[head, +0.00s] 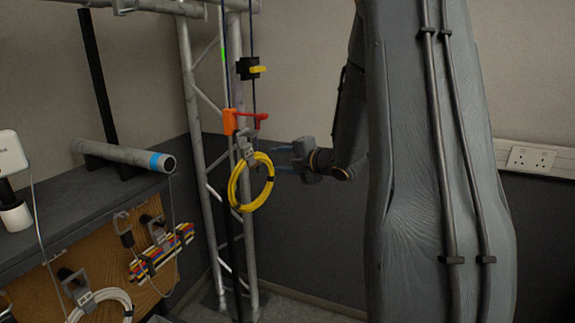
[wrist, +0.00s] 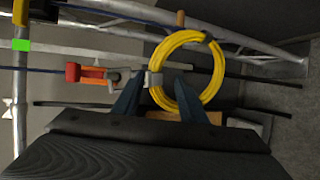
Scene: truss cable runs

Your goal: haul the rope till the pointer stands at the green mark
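My gripper (head: 273,158) is open and empty, to the right of the truss. Its two blue-grey fingers also show, spread apart, in the wrist view (wrist: 155,92). The dark blue rope (head: 253,35) runs down along the truss; a stretch shows in the wrist view (wrist: 45,70). The green mark (head: 223,54) is on a thin upright strip, also in the wrist view (wrist: 21,45). The yellow pointer (head: 259,69) sticks out from a black block, a little lower than the green mark. An orange clamp (head: 230,122) with a red lever (head: 255,119) sits below.
A yellow cable coil (head: 250,182) hangs on a hook below the clamp, close left of my fingers; in the wrist view the coil (wrist: 217,70) lies ahead of them. A bench (head: 60,215) with a grey tube (head: 120,152) stands left. A wall socket (head: 532,160) is at right.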

